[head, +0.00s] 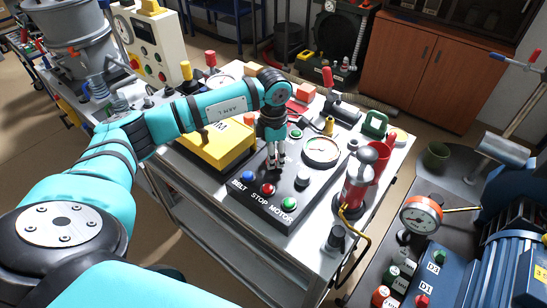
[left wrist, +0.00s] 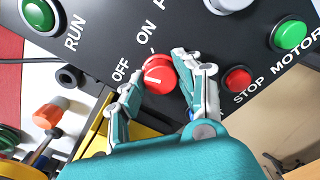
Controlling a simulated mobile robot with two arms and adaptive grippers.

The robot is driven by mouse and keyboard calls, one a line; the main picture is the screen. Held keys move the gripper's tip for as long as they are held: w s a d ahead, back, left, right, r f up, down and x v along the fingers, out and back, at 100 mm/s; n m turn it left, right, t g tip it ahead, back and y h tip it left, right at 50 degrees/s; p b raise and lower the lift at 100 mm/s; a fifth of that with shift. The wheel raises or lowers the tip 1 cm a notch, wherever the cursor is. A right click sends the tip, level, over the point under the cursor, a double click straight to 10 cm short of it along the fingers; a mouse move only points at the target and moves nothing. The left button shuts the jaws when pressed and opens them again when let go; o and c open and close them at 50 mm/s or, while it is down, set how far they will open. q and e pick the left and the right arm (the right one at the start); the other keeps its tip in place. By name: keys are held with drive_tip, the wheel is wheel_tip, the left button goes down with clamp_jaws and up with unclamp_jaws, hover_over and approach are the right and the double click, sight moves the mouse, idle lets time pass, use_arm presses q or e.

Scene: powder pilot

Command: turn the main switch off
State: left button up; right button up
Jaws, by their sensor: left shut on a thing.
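The main switch is a red round knob (left wrist: 158,75) with a white mark, on a black control panel (left wrist: 100,14). OFF and ON labels stand beside it in the left wrist view; I cannot tell surely which one the mark points to. My left gripper (left wrist: 157,90) is shut on the knob, one finger on each side. In the head view my left gripper (head: 275,165) points down onto the panel (head: 318,180) and hides the knob. My right gripper is not in view.
A red STOP button (left wrist: 238,79) and a green MOTOR button (left wrist: 290,35) sit close to the right finger. A blue button (head: 248,176) and a gauge (head: 321,151) are also on the panel. A yellow box (head: 215,148) stands just left of it.

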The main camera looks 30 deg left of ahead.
use_arm(q)
drive_tip(key=shift+n+b, duration=0.45)
drive_tip(key=shift+n, duration=0.95)
drive_tip(key=shift+r+n, duration=0.1)
drive_tip(key=shift+n, duration=0.2)
drive_tip(key=o, duration=0.9)
drive_tip(key=shift+o, duration=1.2)
drive_tip(key=shift+w+a, duration=0.1)
drive_tip(key=shift+w, duration=0.05)
